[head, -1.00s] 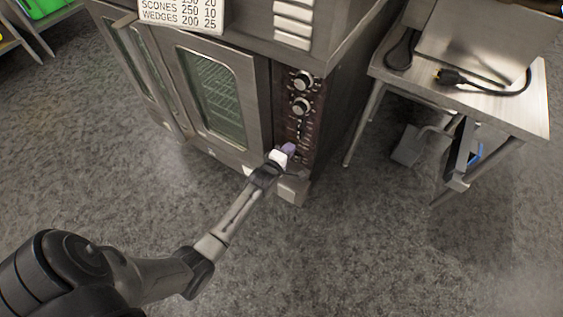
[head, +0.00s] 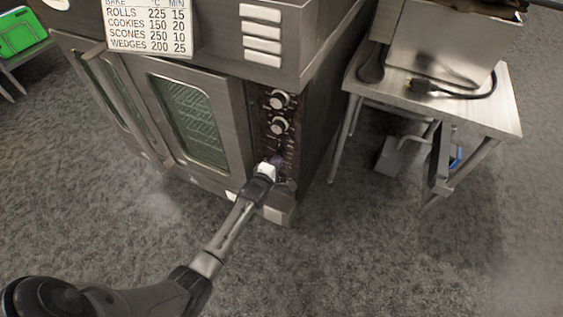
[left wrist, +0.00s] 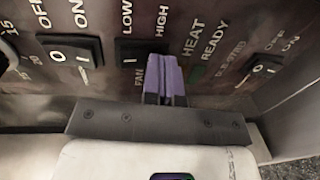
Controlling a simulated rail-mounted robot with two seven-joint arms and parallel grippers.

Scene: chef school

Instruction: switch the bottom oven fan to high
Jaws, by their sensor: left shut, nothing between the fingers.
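The bottom oven (head: 195,115) stands ahead with a glass-windowed door and a dark control panel (head: 276,135) at its right side. In the left wrist view the fan switch (left wrist: 142,52) is a black rocker marked LOW and HIGH, with FAN lettered below it. My left gripper (head: 272,163) is at the lower part of the panel. Its purple fingertips (left wrist: 164,72) are shut and empty, just below the fan switch and partly overlapping its lower right edge. I cannot tell whether they touch it. My right gripper is not in view.
An on/off rocker (left wrist: 76,52) sits left of the fan switch and another (left wrist: 264,66) sits to its right. Two knobs (head: 279,112) are higher on the panel. A metal table (head: 440,100) with a cable stands at right. Floor in front is clear.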

